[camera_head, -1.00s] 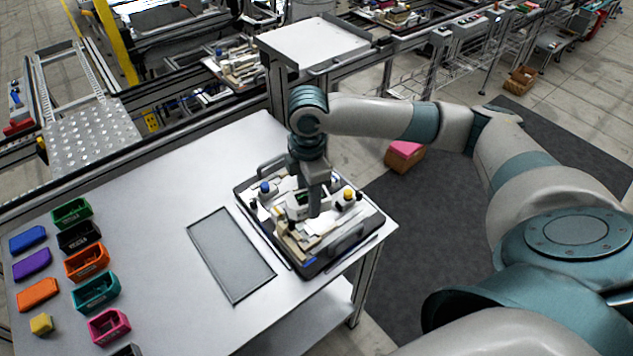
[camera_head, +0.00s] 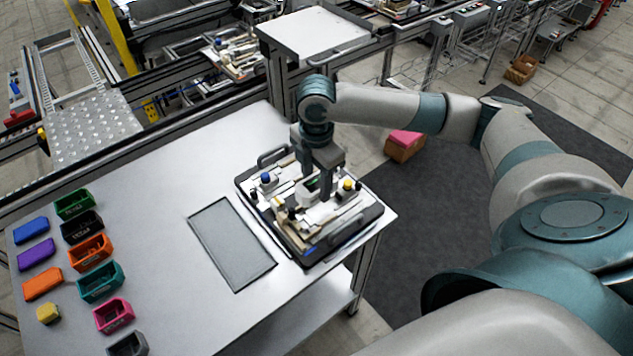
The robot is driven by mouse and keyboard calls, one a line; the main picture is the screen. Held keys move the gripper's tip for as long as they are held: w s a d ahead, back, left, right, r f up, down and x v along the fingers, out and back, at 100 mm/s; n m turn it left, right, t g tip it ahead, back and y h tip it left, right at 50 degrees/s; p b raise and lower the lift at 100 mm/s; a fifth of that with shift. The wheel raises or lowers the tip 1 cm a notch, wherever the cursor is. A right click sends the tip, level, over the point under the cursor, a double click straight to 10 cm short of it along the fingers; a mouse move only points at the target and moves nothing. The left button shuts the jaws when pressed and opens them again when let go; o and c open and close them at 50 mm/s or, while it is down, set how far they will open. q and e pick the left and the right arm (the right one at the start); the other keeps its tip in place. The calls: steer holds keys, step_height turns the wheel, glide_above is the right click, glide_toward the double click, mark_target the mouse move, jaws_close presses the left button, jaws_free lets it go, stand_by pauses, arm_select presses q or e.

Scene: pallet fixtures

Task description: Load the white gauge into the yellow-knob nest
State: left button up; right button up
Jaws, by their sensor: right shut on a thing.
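The pallet (camera_head: 375,212) is a dark-rimmed tray with handles, lying at the right end of the table. A yellow knob (camera_head: 347,184) stands on its right side and a blue knob (camera_head: 265,177) on its left side. My right gripper (camera_head: 322,190) points down over the middle of the pallet, between the two knobs and closer to the yellow one. It is shut on the white gauge (camera_head: 312,185), a small light block with a green patch on top. The fingers partly hide the gauge and the nest by the yellow knob, so I cannot tell whether the gauge touches it. My left gripper is out of view.
A flat grey panel (camera_head: 232,243) lies on the table (camera_head: 170,240) left of the pallet. Several colored bins, including an orange one (camera_head: 90,251), and loose blocks stand at far left. A white-topped stand (camera_head: 312,32) rises behind. A pink-topped box (camera_head: 405,145) is on the floor.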

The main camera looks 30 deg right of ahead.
steer(key=shift+f+b, duration=1.8)
steer(key=shift+b, duration=0.35)
steer(key=shift+f, duration=1.8)
steer(key=shift+f, duration=0.75)
steer(key=o, duration=1.3)
steer(key=shift+c, duration=0.2)
step_height(320, 180, up, 17)
steer(key=b, duration=0.3)
steer(key=shift+r, duration=0.2)
